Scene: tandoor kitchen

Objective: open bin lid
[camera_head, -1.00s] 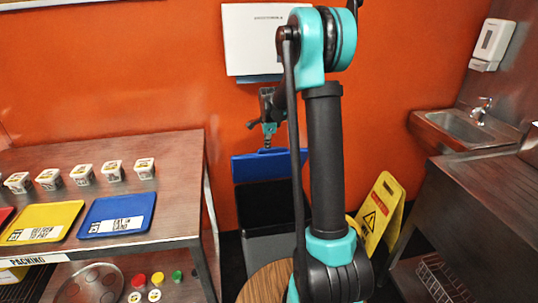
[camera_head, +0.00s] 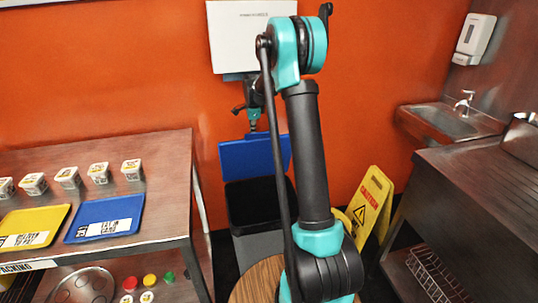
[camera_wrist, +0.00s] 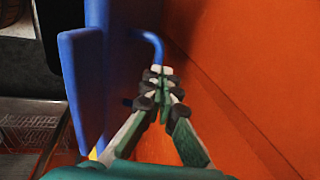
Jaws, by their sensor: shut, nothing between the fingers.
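The bin (camera_head: 258,248) is grey with a dark open mouth and stands on the floor by the orange wall. Its blue lid (camera_head: 236,160) stands raised at the back of the mouth, close to upright. My gripper (camera_head: 253,127) is above the lid's top edge, partly behind my arm. In the wrist view, my gripper (camera_wrist: 160,75) is shut and empty between the blue lid (camera_wrist: 88,90) and the wall. A bent blue bar (camera_wrist: 150,42) on the lid's far side reaches close to the fingertips; I cannot tell whether they touch. My arm hides part of the lid and bin.
A steel packing table (camera_head: 165,165) with tubs, a yellow tray (camera_head: 35,222) and a blue tray (camera_head: 105,212) stands left. A yellow caution sign (camera_head: 370,207) stands right of the bin, near a steel counter (camera_head: 480,195). A round wooden top (camera_head: 257,281) is in front.

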